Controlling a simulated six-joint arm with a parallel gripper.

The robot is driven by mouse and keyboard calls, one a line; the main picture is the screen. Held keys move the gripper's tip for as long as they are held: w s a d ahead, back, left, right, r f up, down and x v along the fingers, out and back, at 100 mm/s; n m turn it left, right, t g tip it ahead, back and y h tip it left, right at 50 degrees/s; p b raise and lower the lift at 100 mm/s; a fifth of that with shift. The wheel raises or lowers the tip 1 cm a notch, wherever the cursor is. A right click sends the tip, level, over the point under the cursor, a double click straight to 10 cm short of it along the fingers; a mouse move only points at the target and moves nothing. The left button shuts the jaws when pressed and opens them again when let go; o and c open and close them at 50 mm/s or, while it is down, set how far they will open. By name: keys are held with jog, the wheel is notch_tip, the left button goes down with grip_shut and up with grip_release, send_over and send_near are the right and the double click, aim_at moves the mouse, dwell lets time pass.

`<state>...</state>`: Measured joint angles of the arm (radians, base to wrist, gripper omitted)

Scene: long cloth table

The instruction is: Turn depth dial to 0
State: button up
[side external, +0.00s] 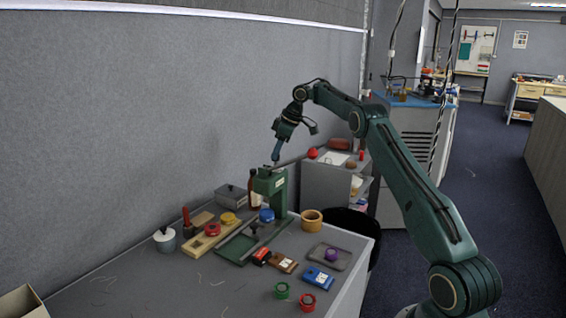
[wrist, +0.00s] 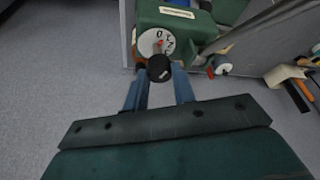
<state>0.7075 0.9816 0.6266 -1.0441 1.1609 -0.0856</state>
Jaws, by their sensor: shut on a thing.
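The green machine (side external: 271,184) stands upright on the table, and its green body (wrist: 178,22) with a white label fills the top of the wrist view. On it is the depth dial (wrist: 148,42), a white round face with dark figures, a 0 among them, and a red mark near its middle. A black knob (wrist: 159,68) sticks out from the dial. My gripper (wrist: 159,78) has its blue fingers shut on the knob, one on each side. In the side view my gripper (side external: 276,156) is at the machine's top, and the dial cannot be made out.
A blue knob (side external: 266,215) sits by the machine's base. A wooden ring (side external: 311,220), a purple knob on a grey plate (side external: 330,257), green and red rings and small boxes lie around it. A grey wall rises behind the table.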

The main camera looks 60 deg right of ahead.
jog(key=o, duration=1)
jog(key=shift+m+h, duration=0.3)
jog(key=shift+m, duration=0.7)
jog(key=shift+a+m+h, duration=0.2)
jog(key=shift+m+h, duration=0.5)
jog(key=shift+m, duration=0.9)
jog(key=m+h, duration=0.1)
jog(key=m, duration=0.2)
jog(key=m+h, duration=0.1)
jog(key=m, duration=0.2)
jog(key=shift+w+a+m, duration=0.1)
jog(key=shift+a+m, duration=0.05)
jog(key=shift+m, duration=0.15)
jog(key=v, duration=1.4)
jog(key=s+a+r+n, duration=0.3)
jog(key=s+a, duration=0.9)
jog(key=a, duration=0.5)
jog(key=shift+s+r+t, duration=0.2)
jog(key=shift+r+t, duration=0.1)
jog(key=shift+r, duration=0.35)
